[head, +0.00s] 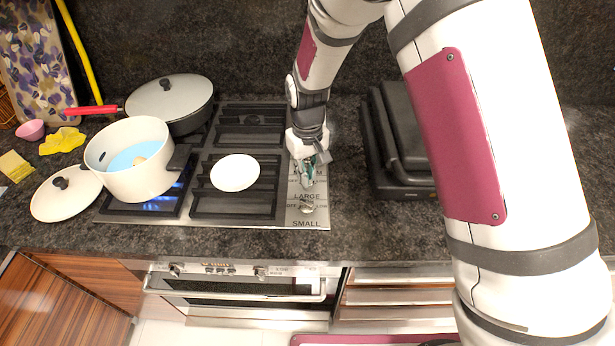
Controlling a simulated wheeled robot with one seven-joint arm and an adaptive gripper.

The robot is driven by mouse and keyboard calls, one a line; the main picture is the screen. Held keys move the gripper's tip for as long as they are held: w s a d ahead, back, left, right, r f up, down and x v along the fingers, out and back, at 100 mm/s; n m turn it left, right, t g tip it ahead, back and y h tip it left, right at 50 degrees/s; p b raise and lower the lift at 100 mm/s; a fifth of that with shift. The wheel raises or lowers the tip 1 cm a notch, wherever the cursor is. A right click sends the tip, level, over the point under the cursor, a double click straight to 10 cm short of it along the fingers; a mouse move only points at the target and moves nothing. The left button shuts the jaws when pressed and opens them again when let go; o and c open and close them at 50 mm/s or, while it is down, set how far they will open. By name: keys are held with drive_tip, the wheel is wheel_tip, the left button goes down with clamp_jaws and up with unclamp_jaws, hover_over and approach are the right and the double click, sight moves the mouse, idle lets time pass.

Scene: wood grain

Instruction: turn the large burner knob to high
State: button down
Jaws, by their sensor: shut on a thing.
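The stove's control strip (293,216) runs down the right side of the cooktop and carries the labels LARGE and SMALL. My gripper (309,184) points down over this strip, just above the LARGE label. It is shut on the large burner knob, which is mostly hidden behind the fingers, so its pointing direction cannot be read. The small burner knob (307,208) shows in front of my gripper, between the two labels. A blue flame (160,204) burns under the white pot at the front left burner.
A white pot (127,190) with blue liquid and a lidded pan (185,122) stand on the left burners. A white disc (235,173) lies on the middle grate. A black appliance (384,150) stands close right of my gripper. A lid (66,201) lies at left.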

drive_tip(key=m, duration=0.3)
drive_tip(key=shift+p, duration=0.3)
drive_tip(key=m, duration=0.2)
drive_tip(key=shift+m+p, duration=0.3)
drive_tip(key=shift+m, duration=0.1)
drive_tip(key=c, duration=1.6)
unclamp_jaws()
drive_tip(key=shift+c, duration=0.2)
drive_tip(key=shift+r+p, duration=0.75)
drive_tip(key=shift+r, duration=2.75)
